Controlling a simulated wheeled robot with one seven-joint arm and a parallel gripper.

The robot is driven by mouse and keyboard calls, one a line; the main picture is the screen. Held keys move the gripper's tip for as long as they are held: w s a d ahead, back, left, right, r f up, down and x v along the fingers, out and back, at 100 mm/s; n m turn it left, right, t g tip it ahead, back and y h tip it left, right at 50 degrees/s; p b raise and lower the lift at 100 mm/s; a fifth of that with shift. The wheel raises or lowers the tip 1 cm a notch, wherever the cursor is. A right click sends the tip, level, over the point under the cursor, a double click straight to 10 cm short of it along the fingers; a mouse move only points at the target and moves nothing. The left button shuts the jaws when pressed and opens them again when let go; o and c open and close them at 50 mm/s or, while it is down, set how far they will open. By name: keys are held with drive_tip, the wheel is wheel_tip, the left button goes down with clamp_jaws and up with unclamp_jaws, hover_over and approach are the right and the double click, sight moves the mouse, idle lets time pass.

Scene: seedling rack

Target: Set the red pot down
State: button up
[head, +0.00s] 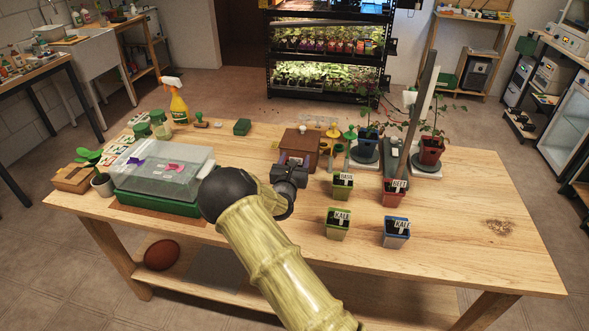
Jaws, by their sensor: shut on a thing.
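A red pot (395,193) with a white label reading BEET stands upright on the wooden table, right of centre, clear of my gripper. My gripper (291,171) is left of it, over the middle of the table. It is shut on a dark purple thing (294,158) that shows just beyond the jaws. My gripper hides much of this thing, so its shape and whether it touches the table cannot be told. A second red pot (431,150) with a leafy plant stands farther back on the right.
A green labelled pot (342,187), another green pot (339,224) and a blue pot (396,233) stand near the red one. A brown box (301,140) is behind my gripper. A clear-lidded green tray (160,203) is left.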

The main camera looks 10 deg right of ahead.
drive_tip(key=shift+f, duration=1.6)
drive_tip(key=shift+f, duration=0.15)
drive_tip(key=o, duration=1.1)
drive_tip(key=shift+o, duration=0.2)
drive_tip(key=shift+r, duration=0.2)
drive_tip(key=v, duration=1.2)
drive_tip(key=shift+f+b, duration=0.1)
drive_tip(key=shift+b, duration=0.3)
